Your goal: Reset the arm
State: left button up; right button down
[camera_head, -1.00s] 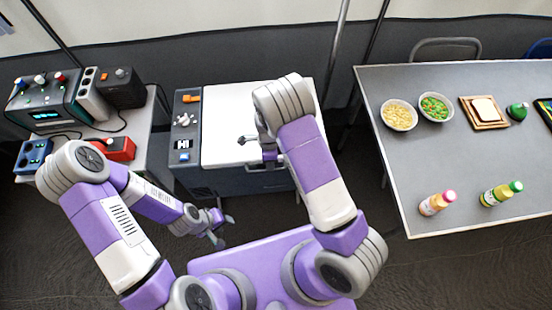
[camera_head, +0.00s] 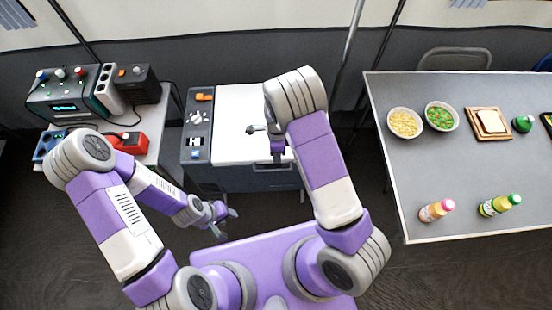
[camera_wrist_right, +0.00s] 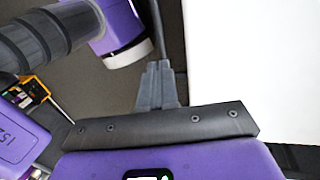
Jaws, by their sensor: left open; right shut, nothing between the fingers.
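My left arm comes in from the left in the head view. Its gripper (camera_head: 226,225) is open and empty, low in front of the white-topped unit. My right arm is bent, with its elbow raised over the right part of that unit.
The white-topped unit (camera_head: 232,118) with a dark control panel (camera_head: 197,125) stands ahead. At left a table holds a device with knobs (camera_head: 62,105) and a red box (camera_head: 130,142). A grey table (camera_head: 450,180) at right holds bowls, bread and bottles. Dark floor lies between.

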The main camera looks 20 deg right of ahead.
jog(key=p+v, duration=0.1)
jog(key=v, duration=0.7)
jog(key=shift+s+r, duration=0.1)
jog(key=s+d+f+n, duration=0.2)
jog(key=s+f+n, duration=0.55)
jog(key=f, duration=0.25)
jog(key=s+a+f+n+t+y, duration=0.2)
jog(key=s+a+n, duration=0.3)
jog(key=s+n, duration=0.4)
jog(key=shift+s+n+t+y, duration=0.3)
jog(key=shift+n+t+y, duration=0.4)
jog(key=shift+y, duration=0.1)
jog(key=shift+d+f, duration=0.1)
